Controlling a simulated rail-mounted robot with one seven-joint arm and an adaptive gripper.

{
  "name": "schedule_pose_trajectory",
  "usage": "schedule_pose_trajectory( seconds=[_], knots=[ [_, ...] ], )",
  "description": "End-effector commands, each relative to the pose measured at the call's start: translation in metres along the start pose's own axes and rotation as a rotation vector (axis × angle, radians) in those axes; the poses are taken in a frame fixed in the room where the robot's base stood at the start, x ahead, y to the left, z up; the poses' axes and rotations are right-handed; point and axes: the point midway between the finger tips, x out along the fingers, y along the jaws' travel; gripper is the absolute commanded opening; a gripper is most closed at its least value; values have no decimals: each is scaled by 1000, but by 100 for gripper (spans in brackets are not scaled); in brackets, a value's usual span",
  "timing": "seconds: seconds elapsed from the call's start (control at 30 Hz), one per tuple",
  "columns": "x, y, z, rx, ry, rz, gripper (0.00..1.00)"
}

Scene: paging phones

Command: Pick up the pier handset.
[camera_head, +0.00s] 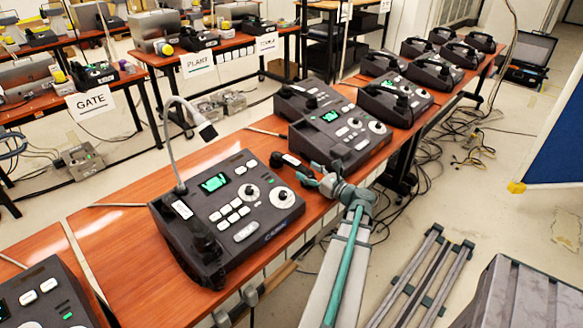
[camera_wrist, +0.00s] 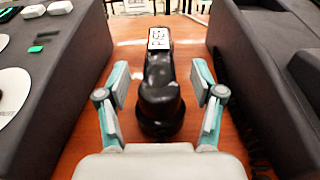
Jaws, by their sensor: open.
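A black handset (camera_wrist: 160,88) lies on the wooden table between two dark consoles, with a white label at its far end. The label's lettering is too blurred to read surely as pier. The handset also shows in the head view (camera_head: 289,160), partly hidden behind my gripper. My gripper (camera_head: 318,178) is open at the table's right edge. In the wrist view, my gripper's (camera_wrist: 160,108) two fingers stand apart on either side of the handset's near end, with gaps on both sides. I cannot tell how high they are above the table.
A console with a gooseneck microphone (camera_head: 232,210) stands on the near side of the handset, and another console (camera_head: 338,125) on the far side. The free lane between them is narrow. Several more phones stand farther along the table. A coiled cord (camera_wrist: 248,128) hangs by the right console.

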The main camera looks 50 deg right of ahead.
Motion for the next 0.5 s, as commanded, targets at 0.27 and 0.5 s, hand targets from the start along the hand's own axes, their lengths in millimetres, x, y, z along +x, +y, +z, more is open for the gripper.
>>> schedule_pose_trajectory(
  seconds=[0.27, 0.5],
  knots=[
    [38, 0, -1, 1, -1, 1, 67],
    [42, 1, -2, 0, 0, 0, 67]
  ],
)
